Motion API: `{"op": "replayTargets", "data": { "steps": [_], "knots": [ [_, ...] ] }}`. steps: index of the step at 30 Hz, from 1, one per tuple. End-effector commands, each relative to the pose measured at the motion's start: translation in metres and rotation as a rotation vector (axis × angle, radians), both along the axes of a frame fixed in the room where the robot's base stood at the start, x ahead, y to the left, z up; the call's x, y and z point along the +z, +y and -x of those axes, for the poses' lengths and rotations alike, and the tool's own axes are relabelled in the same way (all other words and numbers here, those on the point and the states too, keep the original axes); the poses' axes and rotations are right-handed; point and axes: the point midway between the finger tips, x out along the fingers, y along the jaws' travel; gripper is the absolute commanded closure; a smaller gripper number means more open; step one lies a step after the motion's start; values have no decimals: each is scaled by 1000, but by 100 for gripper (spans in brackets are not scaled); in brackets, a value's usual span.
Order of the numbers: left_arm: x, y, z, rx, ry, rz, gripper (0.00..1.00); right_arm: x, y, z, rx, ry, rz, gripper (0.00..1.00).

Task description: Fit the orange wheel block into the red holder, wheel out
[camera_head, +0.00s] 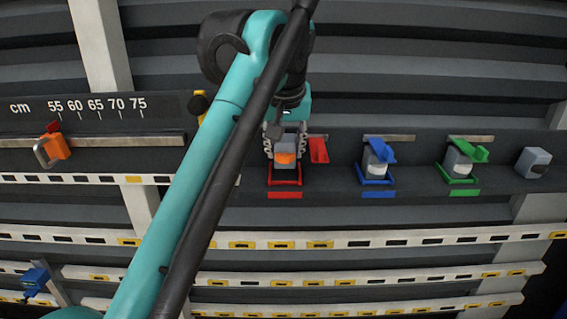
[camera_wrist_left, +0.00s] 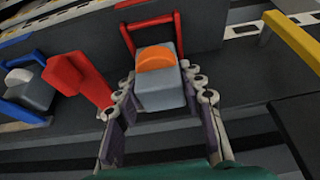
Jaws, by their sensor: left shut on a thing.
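The orange wheel block, a grey block (camera_head: 285,144) with an orange wheel (camera_head: 285,158), stands at the red holder (camera_head: 285,182). The wheel faces outward, away from the back panel. My left gripper (camera_head: 285,150) reaches down from above, shut on the block with a finger on each side. In the left wrist view the block (camera_wrist_left: 158,92) sits between the fingers (camera_wrist_left: 160,100), its orange wheel (camera_wrist_left: 155,58) next to the red holder's frame (camera_wrist_left: 181,38). I cannot tell whether the block is fully seated. The red lever (camera_head: 318,150) stands to the right. My right gripper is not in view.
To the right are a blue holder (camera_head: 376,180) and a green holder (camera_head: 458,178), each with a grey block. A loose grey block (camera_head: 533,162) stands at the far right. An orange slider (camera_head: 54,147) sits on the cm scale at left.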

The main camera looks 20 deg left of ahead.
Motion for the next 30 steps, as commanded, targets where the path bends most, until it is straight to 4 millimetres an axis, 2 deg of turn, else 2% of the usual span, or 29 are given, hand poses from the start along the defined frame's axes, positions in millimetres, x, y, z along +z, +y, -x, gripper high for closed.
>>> {"op": "replayTargets", "data": {
  "steps": [1,5,18,19,30],
  "knots": [
    [-13,-1,1,-1,0,0,92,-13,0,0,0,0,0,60],
    [-28,-4,3,1,0,0,92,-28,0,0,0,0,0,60],
    [-31,-4,3,1,0,-1,92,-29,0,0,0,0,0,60],
    [-30,-4,3,2,0,0,53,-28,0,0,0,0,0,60],
    [-25,-4,3,1,0,-1,53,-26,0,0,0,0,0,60]
  ]
}}
